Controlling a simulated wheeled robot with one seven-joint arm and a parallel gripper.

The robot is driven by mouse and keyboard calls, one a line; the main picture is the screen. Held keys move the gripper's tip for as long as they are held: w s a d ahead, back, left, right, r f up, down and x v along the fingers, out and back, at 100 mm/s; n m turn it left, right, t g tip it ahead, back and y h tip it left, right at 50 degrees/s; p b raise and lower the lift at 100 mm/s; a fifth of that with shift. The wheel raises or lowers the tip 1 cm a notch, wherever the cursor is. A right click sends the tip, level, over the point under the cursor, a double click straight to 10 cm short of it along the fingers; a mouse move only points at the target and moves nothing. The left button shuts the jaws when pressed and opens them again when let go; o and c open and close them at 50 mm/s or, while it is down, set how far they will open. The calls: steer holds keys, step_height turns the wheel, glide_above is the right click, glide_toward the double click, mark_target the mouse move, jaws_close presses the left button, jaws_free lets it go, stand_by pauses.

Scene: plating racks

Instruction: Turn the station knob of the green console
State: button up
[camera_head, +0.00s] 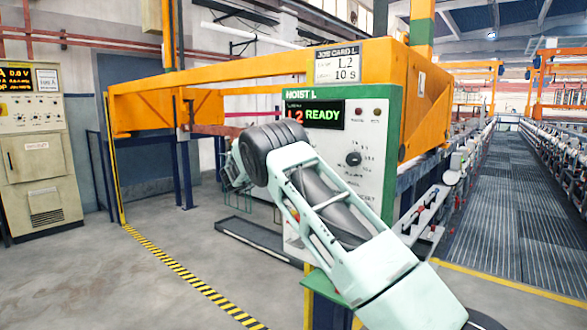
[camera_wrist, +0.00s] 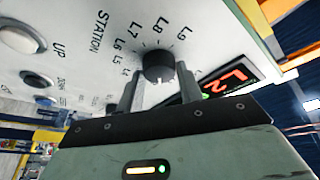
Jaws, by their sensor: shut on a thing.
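The green console (camera_head: 389,110) stands at the centre of the head view, with a white panel, a green rim and a lit display (camera_head: 315,115) reading "L2 READY". In the wrist view the black round station knob (camera_wrist: 158,66) sits on the panel, ringed by labels from L4 to L9. My gripper (camera_wrist: 158,90) has one finger on each side of the knob and is shut on it. My arm hides the gripper's tips and this knob in the head view. The display also shows in the wrist view (camera_wrist: 228,82), reading "L2".
Another dark knob (camera_head: 353,158) is on the panel right of my arm. UP button (camera_wrist: 22,40) lies left in the wrist view. An orange beam frame (camera_head: 210,78) spans behind. Open floor lies at left, with a striped line (camera_head: 190,280).

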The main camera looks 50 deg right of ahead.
steer(key=shift+m+b, duration=0.5)
steer(key=shift+m, duration=0.1)
steer(key=shift+g, duration=0.3)
steer(key=o, duration=1)
steer(key=b+v, duration=0.1)
steer(key=v, duration=0.4)
steer(key=b+v, duration=0.1)
steer(key=v, duration=1.1)
steer(key=shift+a+r+b, duration=0.25)
steer(key=shift+b, duration=0.15)
